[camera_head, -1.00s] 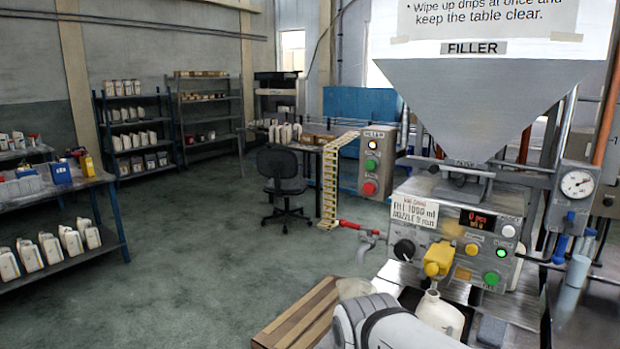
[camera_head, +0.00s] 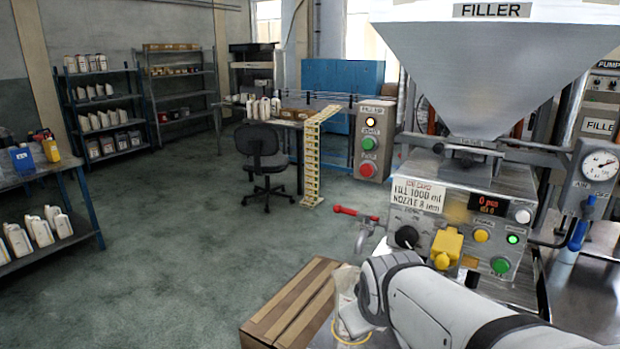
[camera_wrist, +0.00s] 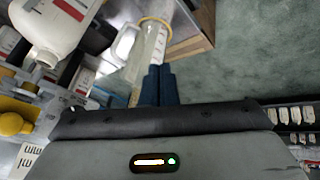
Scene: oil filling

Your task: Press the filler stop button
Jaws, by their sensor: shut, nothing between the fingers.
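The box stands beyond the filler (camera_head: 470,195), beside a desk. Its small label is blurred. My gripper (camera_wrist: 159,72) shows in the wrist view with its dark blue fingers together and nothing between them. It is apart from the red button, which I cannot make out in that view. In the head view my arm crosses the lower right and the fingertips cannot be made out.
A clear jug with a yellow rim (camera_wrist: 150,45) and a white bottle (camera_wrist: 48,28) are near my gripper. A red-handled tap (camera_head: 357,212) projects left of the filler. A chair (camera_head: 262,160) and yellow cable chain (camera_head: 312,160) stand behind. Open floor lies left.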

